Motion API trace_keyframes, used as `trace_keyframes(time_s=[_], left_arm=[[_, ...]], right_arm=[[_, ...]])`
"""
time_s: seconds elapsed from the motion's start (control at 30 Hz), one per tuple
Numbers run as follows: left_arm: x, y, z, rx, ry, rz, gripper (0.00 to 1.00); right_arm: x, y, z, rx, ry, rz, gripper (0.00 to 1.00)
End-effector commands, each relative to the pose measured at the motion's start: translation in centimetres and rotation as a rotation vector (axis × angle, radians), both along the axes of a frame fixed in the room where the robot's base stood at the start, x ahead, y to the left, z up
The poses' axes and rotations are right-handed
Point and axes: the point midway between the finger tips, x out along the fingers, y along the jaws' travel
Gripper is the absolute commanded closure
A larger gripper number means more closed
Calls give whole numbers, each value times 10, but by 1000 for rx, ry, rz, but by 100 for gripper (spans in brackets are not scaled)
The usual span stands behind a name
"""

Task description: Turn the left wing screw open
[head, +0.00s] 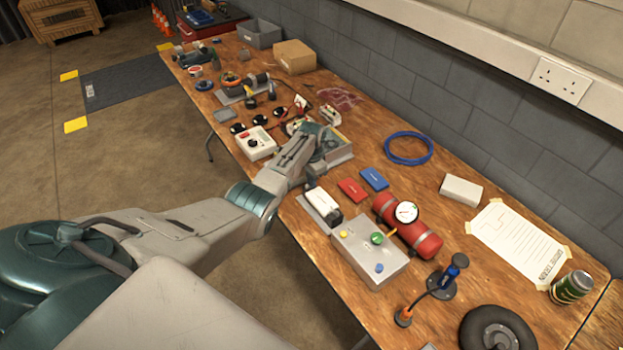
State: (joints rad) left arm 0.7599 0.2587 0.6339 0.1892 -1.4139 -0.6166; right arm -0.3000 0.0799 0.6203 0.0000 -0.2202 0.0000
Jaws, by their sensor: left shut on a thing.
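My left arm reaches in from the left across the table. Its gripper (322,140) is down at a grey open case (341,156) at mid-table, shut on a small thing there. The fingertips and the held part are mostly hidden by the gripper itself; its place fits the left wing screw, but I cannot make out the screw's wings or how far it is turned. My right gripper is not in view.
A white control box (259,144) stands left of the gripper. Red (352,190) and blue (374,178) flat blocks, a white-topped unit (322,201), a grey button box (367,250) and a red cylinder (408,226) lie nearer. A blue cable coil (409,136) lies behind.

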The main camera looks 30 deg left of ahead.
Motion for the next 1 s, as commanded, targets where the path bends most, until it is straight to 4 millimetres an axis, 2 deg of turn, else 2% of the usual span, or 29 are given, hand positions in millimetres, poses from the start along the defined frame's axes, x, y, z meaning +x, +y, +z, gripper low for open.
trace_keyframes(time_s=[0.57, 0.6, 0.7, 1.0], left_arm=[[1, 1, 1, 1, -2, 31, 100], [1, 1, 1, 1, -2, 31, 89], [1, 1, 1, 1, -2, 30, 73], [0, 0, 1, 1, -1, 29, 73]], right_arm=[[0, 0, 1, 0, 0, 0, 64], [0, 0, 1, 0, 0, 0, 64], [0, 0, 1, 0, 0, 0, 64], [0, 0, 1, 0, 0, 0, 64]])
